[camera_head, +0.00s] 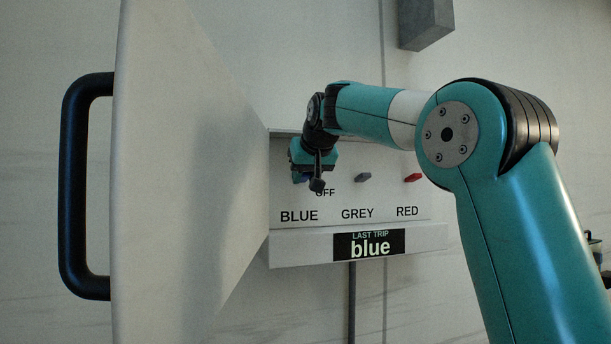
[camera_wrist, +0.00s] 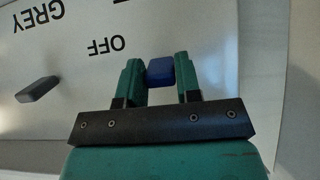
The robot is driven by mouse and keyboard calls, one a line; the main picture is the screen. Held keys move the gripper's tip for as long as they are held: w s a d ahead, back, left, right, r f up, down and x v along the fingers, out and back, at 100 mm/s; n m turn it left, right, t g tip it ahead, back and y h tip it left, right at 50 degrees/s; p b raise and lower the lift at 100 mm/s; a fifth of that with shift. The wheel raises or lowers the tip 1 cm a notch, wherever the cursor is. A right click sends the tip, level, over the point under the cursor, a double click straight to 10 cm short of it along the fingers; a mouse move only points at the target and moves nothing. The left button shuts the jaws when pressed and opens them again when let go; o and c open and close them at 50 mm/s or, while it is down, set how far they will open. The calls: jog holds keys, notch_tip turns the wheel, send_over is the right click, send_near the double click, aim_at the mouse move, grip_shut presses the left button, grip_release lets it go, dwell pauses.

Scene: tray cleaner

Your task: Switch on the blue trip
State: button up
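The breaker panel (camera_head: 285,245) has three switches in a row above the labels BLUE, GREY and RED. The blue switch (camera_wrist: 160,70) sits between the two fingers of my gripper (camera_wrist: 160,78) in the wrist view, with a finger close against each side. My gripper also shows in the head view (camera_head: 308,172), over the place above the BLUE label, and hides most of that switch. The grey switch (camera_head: 363,177) and the red switch (camera_head: 413,178) stand free to the right, both tilted. The OFF label (camera_wrist: 106,45) is partly covered in the head view.
An open cabinet door (camera_head: 165,180) with a black handle (camera_head: 75,185) stands at the left. A small display (camera_head: 369,246) under the switches reads "LAST TRIP blue". A grey box (camera_head: 425,22) is on the wall above. My arm reaches in from the right.

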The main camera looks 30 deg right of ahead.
jog(key=o, duration=0.3)
jog(key=shift+o, duration=0.2)
jog(key=v, duration=1.7)
jog(key=shift+s, duration=0.2)
jog(key=shift+a+r, duration=0.1)
